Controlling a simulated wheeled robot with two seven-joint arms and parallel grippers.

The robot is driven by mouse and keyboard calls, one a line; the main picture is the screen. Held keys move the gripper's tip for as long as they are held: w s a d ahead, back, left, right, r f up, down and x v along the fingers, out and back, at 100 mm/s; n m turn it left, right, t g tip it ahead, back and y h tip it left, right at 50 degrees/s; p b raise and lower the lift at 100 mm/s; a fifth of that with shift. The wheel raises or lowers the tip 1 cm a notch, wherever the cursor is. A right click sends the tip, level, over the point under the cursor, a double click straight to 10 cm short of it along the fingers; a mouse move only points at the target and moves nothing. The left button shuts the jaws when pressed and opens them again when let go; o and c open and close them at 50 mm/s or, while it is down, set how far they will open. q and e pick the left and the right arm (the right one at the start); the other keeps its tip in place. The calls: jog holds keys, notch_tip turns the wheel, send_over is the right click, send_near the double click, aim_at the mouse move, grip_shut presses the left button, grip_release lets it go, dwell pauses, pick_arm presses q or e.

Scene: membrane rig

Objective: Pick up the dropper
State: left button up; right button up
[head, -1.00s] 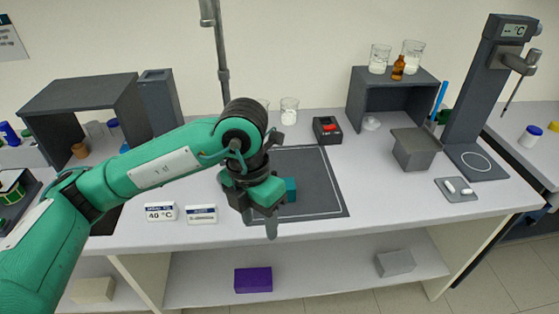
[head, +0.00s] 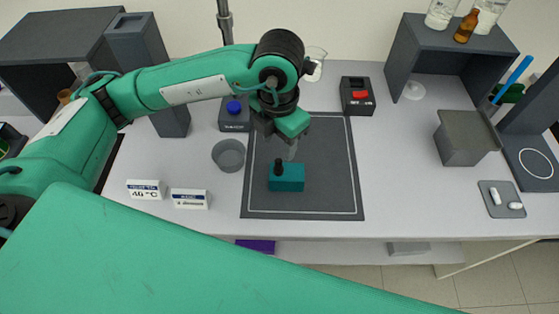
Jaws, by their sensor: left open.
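A small teal block (head: 290,179) sits on the dark mat (head: 335,195) in the middle of the bench. A dark, rounded piece (head: 278,166) stands up at its left end; it looks like the dropper's bulb, but it is too small to be sure. My left gripper (head: 290,150) points down over the mat, just behind and above the block. It is open, and I see nothing between its fingers, which are partly hidden by the hand. It appears apart from the block. My right gripper is not in view.
A grey round cup (head: 228,155) and a blue-knobbed device (head: 234,115) stand left of the mat. Two label cards (head: 190,199) stand at the front left. A black box with a red top (head: 357,96) is behind right.

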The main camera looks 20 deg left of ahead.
aim_at(278, 160)
pick_arm(q)
notch_tip(278, 160, down, 4)
jog(key=shift+w+r, duration=0.15)
jog(key=shift+p, duration=0.35)
jog(key=shift+f+p, duration=0.3)
jog(key=shift+f, duration=0.15)
notch_tip(278, 160, down, 4)
jog(key=shift+a+r+p, duration=0.1)
jog(key=shift+r+p, duration=0.1)
jog(key=shift+p, duration=0.6)
jog(key=shift+f, duration=0.45)
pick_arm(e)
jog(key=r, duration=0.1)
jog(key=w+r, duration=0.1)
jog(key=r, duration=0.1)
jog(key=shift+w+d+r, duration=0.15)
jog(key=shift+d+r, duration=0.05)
pick_arm(q)
jog(key=shift+c, duration=0.2)
jog(key=c, duration=1)
